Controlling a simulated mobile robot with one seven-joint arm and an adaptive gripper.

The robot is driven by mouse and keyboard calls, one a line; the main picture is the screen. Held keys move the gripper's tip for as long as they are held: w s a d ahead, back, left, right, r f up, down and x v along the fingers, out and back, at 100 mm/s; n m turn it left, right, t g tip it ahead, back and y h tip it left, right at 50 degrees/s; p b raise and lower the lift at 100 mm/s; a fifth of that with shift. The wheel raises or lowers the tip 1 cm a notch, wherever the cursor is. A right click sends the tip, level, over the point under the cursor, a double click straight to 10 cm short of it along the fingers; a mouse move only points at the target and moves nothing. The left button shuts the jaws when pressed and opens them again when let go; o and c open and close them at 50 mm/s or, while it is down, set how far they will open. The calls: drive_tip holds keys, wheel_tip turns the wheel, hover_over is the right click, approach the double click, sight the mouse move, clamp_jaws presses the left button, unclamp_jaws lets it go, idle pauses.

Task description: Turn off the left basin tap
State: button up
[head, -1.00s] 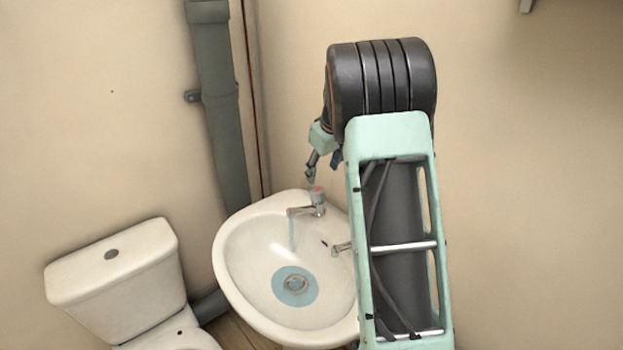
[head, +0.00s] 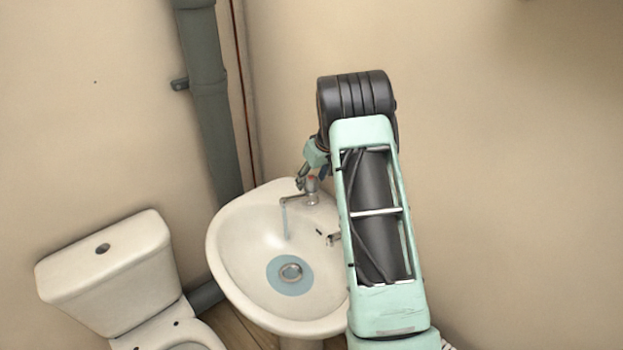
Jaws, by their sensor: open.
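The left basin tap (head: 312,198) stands at the back rim of the white basin (head: 228,262). It has a red-marked top, and a thin stream of water (head: 285,222) runs from its spout. A second tap (head: 333,239) shows at the basin's right side, partly behind my arm. My gripper (head: 300,183) is at the left tap's head, pointing down, with its fingers open. The fingers overlap the tap's top in the picture; I cannot tell whether they touch it. Part of the gripper is hidden behind my arm.
Bluish water lies around the drain (head: 290,273). A white toilet (head: 110,265) stands at the left. A grey pipe (head: 208,100) and a thin copper pipe (head: 243,100) run down the wall behind. The wall at the right is bare.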

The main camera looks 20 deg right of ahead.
drive_tip(key=shift+w+f, duration=0.1)
drive_tip(key=shift+f, duration=0.15)
drive_tip(key=c, duration=1.2)
drive_tip(key=shift+o, duration=0.2)
